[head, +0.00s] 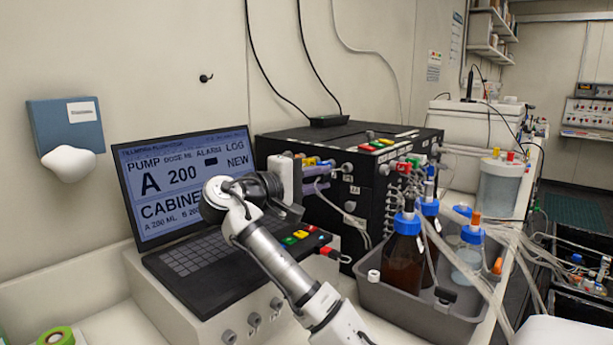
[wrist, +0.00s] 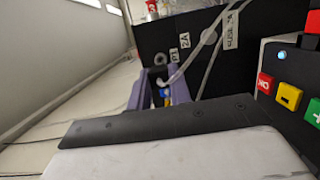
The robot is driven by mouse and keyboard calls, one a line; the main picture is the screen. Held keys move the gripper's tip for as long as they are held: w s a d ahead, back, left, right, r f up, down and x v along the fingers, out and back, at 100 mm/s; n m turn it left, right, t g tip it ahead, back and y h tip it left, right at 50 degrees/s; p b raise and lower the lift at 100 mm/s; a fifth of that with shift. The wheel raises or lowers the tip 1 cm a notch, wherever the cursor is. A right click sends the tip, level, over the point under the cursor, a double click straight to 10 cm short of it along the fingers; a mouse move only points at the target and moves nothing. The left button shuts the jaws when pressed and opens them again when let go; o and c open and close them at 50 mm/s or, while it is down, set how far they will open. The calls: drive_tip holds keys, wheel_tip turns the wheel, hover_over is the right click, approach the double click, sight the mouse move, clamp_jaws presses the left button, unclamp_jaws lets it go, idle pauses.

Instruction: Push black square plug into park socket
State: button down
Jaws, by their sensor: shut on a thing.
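My gripper (head: 322,177) is at the left face of the black cabinet (head: 369,181), with its purple fingers pointing at it. In the wrist view, the fingers (wrist: 162,90) are shut on a small part that is mostly hidden. A bit of blue and a pale tube or cable show there. A grey round fitting (wrist: 161,59) shows on the cabinet face just beyond the fingers, near small labels. I cannot tell which fitting is the park socket.
A laptop (head: 190,185) stands left of my arm. Coloured buttons (head: 295,238) lie below my gripper. A grey tray (head: 415,303) with blue-capped bottles stands at the right. Loose pale tubes run over the cabinet front and the tray.

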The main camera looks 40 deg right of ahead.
sight(331, 174)
drive_tip(key=shift+s+d+r+p, duration=0.15)
drive_tip(key=shift+d+p, duration=0.3)
drive_tip(key=shift+d, duration=0.55)
drive_tip(key=shift+w+d+p, duration=0.2)
drive_tip(key=shift+d+p, duration=0.2)
drive_tip(key=shift+d, duration=0.8)
drive_tip(key=shift+f, duration=0.2)
drive_tip(key=shift+w+d+r, duration=0.1)
drive_tip(key=shift+w+d, duration=0.05)
drive_tip(key=shift+d, duration=0.65)
idle(1.3)
drive_tip(key=c, duration=1.2)
unclamp_jaws()
